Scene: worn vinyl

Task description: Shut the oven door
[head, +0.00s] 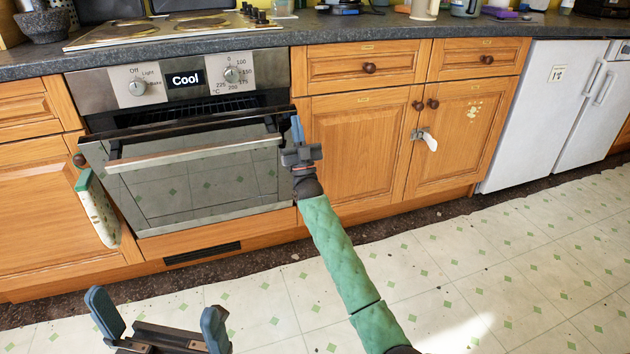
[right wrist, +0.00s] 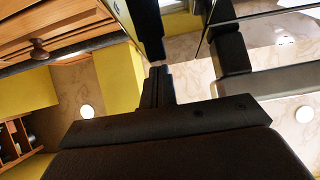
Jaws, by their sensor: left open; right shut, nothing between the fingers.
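The oven door (head: 205,190) is partly open in the head view. Its top edge leans out from the oven, leaving a dark gap below the control panel (head: 185,82). A pale bar handle (head: 195,154) runs across its upper front. My right gripper (head: 297,128) is shut and empty at the door's upper right corner; I cannot tell whether it touches. In the right wrist view its closed fingers (right wrist: 157,75) point up, with a dark, glossy surface close by on the right. My left gripper (head: 160,320) is open and empty, low in front of the oven, apart from the door.
A cloth or mitt (head: 97,210) hangs left of the door. Wooden cupboards (head: 360,145) flank the oven, with a white appliance (head: 535,110) farther right. The worktop (head: 340,28) runs above. The patterned floor (head: 480,260) is clear.

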